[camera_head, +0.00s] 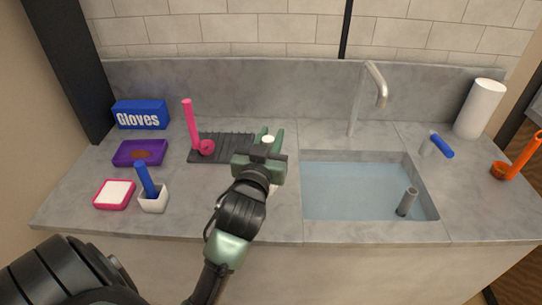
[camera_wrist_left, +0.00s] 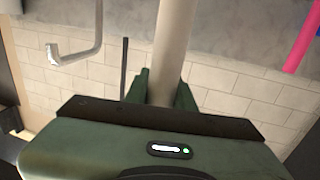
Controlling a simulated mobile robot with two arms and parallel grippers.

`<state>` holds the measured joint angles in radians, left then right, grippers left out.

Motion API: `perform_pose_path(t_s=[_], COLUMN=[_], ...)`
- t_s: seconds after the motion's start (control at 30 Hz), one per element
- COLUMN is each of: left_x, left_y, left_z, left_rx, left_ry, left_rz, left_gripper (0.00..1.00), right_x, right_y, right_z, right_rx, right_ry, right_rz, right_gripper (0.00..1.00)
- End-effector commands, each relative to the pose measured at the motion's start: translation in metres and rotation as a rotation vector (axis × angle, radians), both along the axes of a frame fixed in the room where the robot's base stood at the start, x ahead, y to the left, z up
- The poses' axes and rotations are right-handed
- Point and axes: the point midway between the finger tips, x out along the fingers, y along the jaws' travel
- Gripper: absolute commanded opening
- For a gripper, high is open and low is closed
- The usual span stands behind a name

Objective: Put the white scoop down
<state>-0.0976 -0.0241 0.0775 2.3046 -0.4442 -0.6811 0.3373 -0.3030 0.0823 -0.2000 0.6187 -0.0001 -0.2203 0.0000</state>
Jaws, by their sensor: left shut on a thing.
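The white scoop shows in the head view as a small white end (camera_head: 268,139) between the fingers of my left gripper (camera_head: 271,144). A white sliver below the gripper may be part of it; the rest is hidden. In the left wrist view, its pale round handle (camera_wrist_left: 173,45) runs up between the fingers of the left gripper (camera_wrist_left: 168,92), which is shut on it. The gripper is over the counter (camera_head: 280,225), just right of a dark ribbed mat (camera_head: 222,145) and left of the sink. My right gripper is not in view.
A pink scoop (camera_head: 192,125) stands on the mat. At left are a blue gloves box (camera_head: 140,115), a purple tray (camera_head: 125,154), a pink-rimmed dish (camera_head: 114,194) and a white cup (camera_head: 154,203) with a blue handle. The sink (camera_head: 355,190) and tap (camera_head: 377,88) are at right.

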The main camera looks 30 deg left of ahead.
Motion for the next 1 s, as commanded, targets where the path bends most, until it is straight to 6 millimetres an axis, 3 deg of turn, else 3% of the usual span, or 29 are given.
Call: perform_pose_path(t_s=[0.4,0.8,0.83,0.9,1.0], left_x=[0.000,0.000,0.000,0.000,0.000], left_y=[0.000,0.000,0.000,0.000,0.000], left_z=[-0.048,-0.053,-0.052,-0.052,-0.052], left_rx=[-0.001,-0.001,-0.001,-0.001,-0.001], left_ry=[0.001,-0.001,-0.001,0.000,0.000], left_rz=[0.001,0.000,0.000,0.000,0.000], left_gripper=[0.00,0.00,0.30,0.46,0.46], right_x=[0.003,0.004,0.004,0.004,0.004], right_y=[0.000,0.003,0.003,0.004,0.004], right_z=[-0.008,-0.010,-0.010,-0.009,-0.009], right_rx=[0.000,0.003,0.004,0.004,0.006], right_ry=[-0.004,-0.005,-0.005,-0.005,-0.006], right_rz=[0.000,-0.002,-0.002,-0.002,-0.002], right_gripper=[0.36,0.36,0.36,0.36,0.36])
